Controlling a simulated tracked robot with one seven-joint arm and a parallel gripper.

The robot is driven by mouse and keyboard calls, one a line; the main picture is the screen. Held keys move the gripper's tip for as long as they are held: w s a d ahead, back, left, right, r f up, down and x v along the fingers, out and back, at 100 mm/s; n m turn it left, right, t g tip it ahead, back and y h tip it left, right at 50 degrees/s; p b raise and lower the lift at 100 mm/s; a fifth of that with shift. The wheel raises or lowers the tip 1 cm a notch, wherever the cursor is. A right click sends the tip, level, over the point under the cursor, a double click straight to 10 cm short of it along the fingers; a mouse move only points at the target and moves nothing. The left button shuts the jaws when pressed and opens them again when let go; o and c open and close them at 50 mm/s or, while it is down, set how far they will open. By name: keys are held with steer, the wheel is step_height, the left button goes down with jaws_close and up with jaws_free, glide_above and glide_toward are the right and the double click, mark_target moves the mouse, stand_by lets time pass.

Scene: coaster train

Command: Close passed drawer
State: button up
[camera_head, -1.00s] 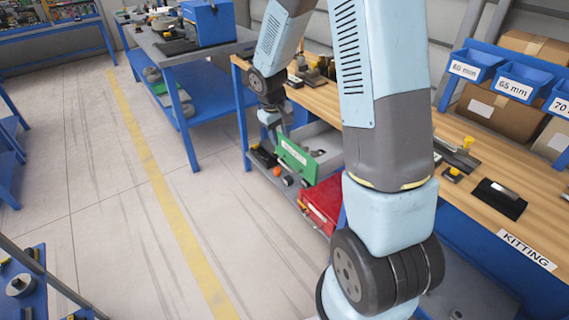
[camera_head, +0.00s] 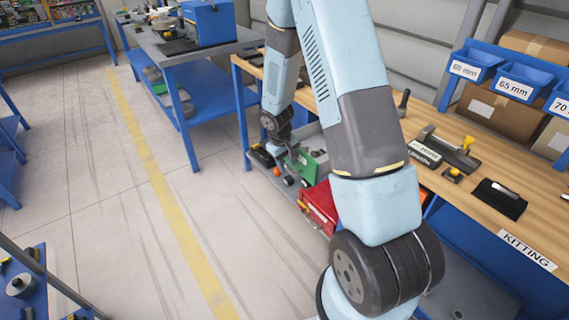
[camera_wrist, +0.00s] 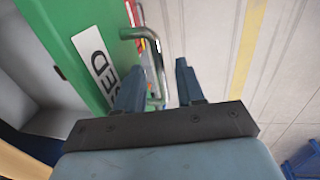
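The green drawer front (camera_head: 309,169) is under the bench, partly hidden by my arm. In the wrist view, the green front (camera_wrist: 88,45) fills the upper left, with a white label whose visible letters read "SED". A grey interior shows behind it, so the drawer stands open. Its metal bar handle (camera_wrist: 157,62) projects from the front. My gripper (camera_wrist: 159,68) is open, with the handle between its two fingers, nearer the left finger; contact cannot be told. In the head view my gripper (camera_head: 284,153) is at the green front.
A red drawer or box (camera_head: 319,207) sits beside the green front, nearer the camera. The wooden bench top (camera_head: 455,205) holds tools and a KITTING label. A blue table (camera_head: 195,75) stands beyond. The floor (camera_head: 120,220) on the left is clear.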

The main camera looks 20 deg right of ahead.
steer(key=shift+f, duration=0.15)
jaws_close()
stand_by(0.4)
